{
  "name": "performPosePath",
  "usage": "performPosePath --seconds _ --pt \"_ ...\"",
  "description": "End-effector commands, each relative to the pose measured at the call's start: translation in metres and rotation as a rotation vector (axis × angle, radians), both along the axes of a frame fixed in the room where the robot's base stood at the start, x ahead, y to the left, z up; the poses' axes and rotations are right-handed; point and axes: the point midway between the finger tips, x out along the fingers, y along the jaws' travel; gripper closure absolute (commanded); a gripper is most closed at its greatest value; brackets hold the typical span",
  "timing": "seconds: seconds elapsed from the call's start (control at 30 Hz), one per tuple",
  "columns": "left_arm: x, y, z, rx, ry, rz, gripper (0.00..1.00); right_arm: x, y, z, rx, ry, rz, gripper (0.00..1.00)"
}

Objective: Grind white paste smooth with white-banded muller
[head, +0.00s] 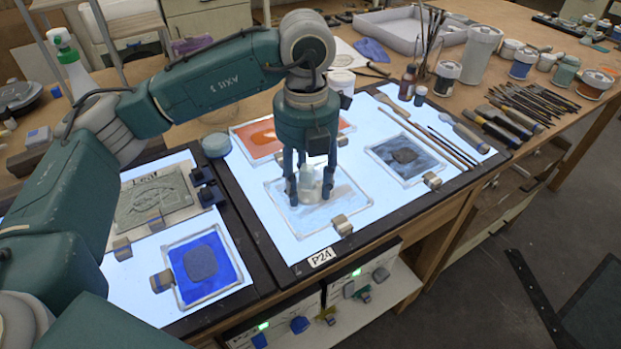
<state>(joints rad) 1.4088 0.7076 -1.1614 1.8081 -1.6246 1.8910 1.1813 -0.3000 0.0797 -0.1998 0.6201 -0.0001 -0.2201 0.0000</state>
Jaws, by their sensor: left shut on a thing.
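My left gripper (311,190) points straight down over the light table and is shut on a pale glass muller (310,180). The muller stands upright on a framed glass slab (345,194) with a thin whitish-blue film of paste (285,205). The fingers hide much of the muller, and I cannot make out its white band. My right gripper is not in view.
A slab with orange paste (258,137) lies behind, and a slab with dark blue-grey paste (425,160) lies to the right. A blue slab (212,280) is at the front left. Brushes and tools (525,105) lie at the right; jars (482,54) stand behind.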

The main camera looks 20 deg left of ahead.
Motion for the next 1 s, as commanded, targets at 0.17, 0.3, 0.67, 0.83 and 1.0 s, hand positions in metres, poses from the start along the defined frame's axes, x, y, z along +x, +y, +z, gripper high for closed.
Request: performPosePath --seconds 0.17,0.3,0.67,0.83,1.0 --pt "-0.006 -0.003 -0.003 0.003 0.009 -0.003 0.78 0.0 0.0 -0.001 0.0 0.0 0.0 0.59" --pt "-0.006 -0.011 -0.002 0.002 0.008 -0.004 0.78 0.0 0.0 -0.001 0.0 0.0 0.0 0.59" --pt "0.0 -0.024 0.0 0.0 0.005 -0.002 0.78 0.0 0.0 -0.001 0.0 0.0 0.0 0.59" --pt "0.011 -0.031 0.001 0.0 0.004 -0.002 0.78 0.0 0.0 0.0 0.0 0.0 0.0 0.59" --pt "0.016 -0.034 0.001 0.001 0.003 -0.001 0.78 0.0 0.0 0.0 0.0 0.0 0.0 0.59"
